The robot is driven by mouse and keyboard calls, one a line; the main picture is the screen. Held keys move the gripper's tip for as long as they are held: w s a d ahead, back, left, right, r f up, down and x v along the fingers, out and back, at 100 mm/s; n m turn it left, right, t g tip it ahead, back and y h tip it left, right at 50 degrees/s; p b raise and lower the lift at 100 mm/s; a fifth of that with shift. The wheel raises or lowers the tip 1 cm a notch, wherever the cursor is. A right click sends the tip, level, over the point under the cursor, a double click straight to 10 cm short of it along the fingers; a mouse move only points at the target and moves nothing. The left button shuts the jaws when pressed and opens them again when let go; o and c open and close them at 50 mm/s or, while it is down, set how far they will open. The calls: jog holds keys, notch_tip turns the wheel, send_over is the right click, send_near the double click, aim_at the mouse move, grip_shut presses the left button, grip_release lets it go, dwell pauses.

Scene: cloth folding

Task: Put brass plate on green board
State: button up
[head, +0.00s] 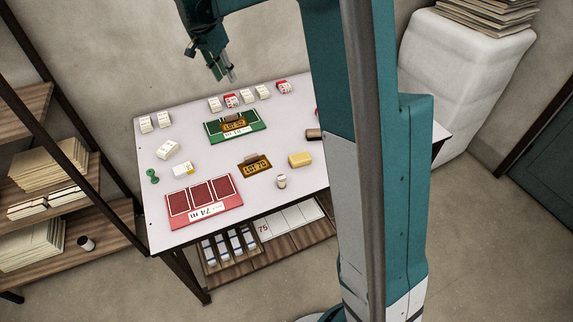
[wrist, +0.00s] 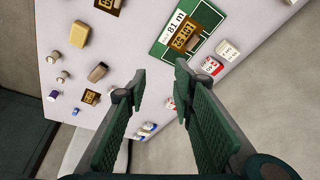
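The green board (head: 256,124) lies at the back middle of the table; in the wrist view it is at the top (wrist: 206,15). A brass plate (head: 234,125) with a dark tab lies on it, also seen in the wrist view (wrist: 184,37). A second brass plate (head: 258,168) lies on the bare table in front of the board, cut off at the top of the wrist view (wrist: 110,6). A smaller brass plate (wrist: 90,97) shows in the wrist view. My gripper (head: 228,77) is open and empty, above and behind the table's back edge. Its fingers (wrist: 160,74) stand apart.
A red board (head: 236,201) lies at the front left of the table (head: 285,135). A yellow block (head: 300,159) and a small round jar (head: 281,181) are right of the second plate. White and red blocks (head: 231,101) line the back edge. My column hides the table's right part.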

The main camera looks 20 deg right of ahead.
jog(key=s+d+r+n+t+y, duration=0.1)
jog(key=s+r+n, duration=0.25)
jog(key=s, duration=0.95)
jog(key=s+d+r+n+t+y, duration=0.1)
jog(key=s+r+n, duration=0.25)
jog(key=s, duration=0.95)
jog(key=s+f+n+t, duration=0.1)
jog(key=s+f, duration=0.3)
jog(key=s, duration=0.7)
jog(key=s+f+n+t+y, duration=0.1)
jog(key=s+f+n+t, duration=0.1)
jog(key=s, duration=0.9)
jog(key=shift+a+f+n, duration=0.35)
jog(key=shift+f+n, duration=0.5)
jog(key=shift+n, duration=0.25)
